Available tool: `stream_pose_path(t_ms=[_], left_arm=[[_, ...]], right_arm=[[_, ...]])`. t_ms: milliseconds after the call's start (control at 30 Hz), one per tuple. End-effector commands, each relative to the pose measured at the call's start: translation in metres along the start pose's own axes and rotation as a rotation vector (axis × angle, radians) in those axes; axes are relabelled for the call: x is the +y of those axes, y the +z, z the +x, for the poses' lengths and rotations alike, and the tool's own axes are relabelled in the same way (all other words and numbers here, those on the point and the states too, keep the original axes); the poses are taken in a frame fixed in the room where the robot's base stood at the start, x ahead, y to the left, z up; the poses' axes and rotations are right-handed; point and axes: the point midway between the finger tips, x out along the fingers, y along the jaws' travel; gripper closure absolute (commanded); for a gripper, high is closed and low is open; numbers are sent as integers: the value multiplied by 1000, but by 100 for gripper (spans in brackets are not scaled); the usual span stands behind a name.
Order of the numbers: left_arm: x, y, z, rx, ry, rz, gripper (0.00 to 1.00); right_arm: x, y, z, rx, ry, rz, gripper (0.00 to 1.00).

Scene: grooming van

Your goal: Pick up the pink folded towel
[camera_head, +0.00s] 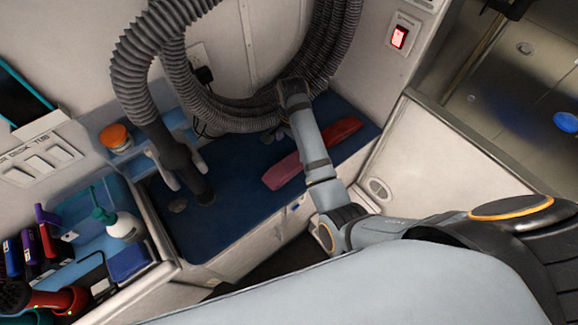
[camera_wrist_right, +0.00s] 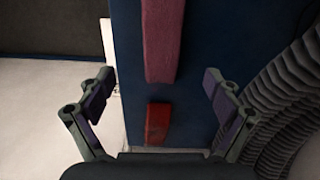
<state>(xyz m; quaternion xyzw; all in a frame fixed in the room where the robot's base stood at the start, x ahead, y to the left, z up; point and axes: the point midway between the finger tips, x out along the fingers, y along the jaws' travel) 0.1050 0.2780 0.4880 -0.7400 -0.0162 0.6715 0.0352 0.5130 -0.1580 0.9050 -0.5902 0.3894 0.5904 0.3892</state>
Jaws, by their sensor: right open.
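The pink folded towel (camera_head: 281,173) lies flat on the dark blue mat (camera_head: 230,215) in the head view, its right end hidden behind my right arm. In the right wrist view the pink towel (camera_wrist_right: 160,38) runs down from the top edge to between my fingertips. My right gripper (camera_wrist_right: 159,78) is open and empty, with one finger on each side of the towel's line. In the head view the right gripper (camera_head: 280,131) is mostly hidden by its own wrist. My left gripper is not in view.
A red folded piece (camera_head: 345,129) lies on the mat beyond the towel, with a gap between them in the wrist view. A thick grey hose (camera_head: 140,75) hangs over the mat, its dark nozzle (camera_head: 188,172) left of the towel. A bottle (camera_head: 122,226) stands at left.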

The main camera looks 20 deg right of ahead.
Motion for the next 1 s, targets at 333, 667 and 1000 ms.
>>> stream_pose_path(t_ms=[333,667,1000], left_arm=[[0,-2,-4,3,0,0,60],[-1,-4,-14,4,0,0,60],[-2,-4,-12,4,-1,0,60]], right_arm=[[1,0,50,1,2,-3,9],[-2,8,81,-1,6,-4,9],[-2,7,104,0,0,-3,9]])
